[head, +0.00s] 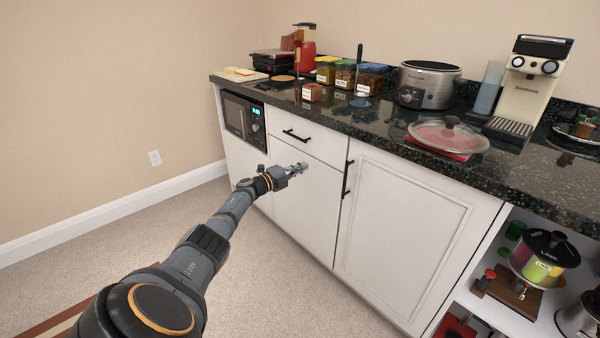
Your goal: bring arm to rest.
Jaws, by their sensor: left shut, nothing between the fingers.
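My left gripper (299,167) is shut and empty. It is at the end of my left arm, which reaches in from the bottom left. In the picture it lies in front of the white cabinet front (308,205), below the drawer (300,138) with a black handle (296,136). I cannot tell whether it touches the cabinet. My right gripper is not in view.
A dark stone counter (385,128) holds a slow cooker (428,84), a coffee machine (532,85), a glass lid (448,136) and several jars. A microwave (243,118) sits below it. An open shelf (507,307) with pots is at right. Carpet (285,290) is clear at front.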

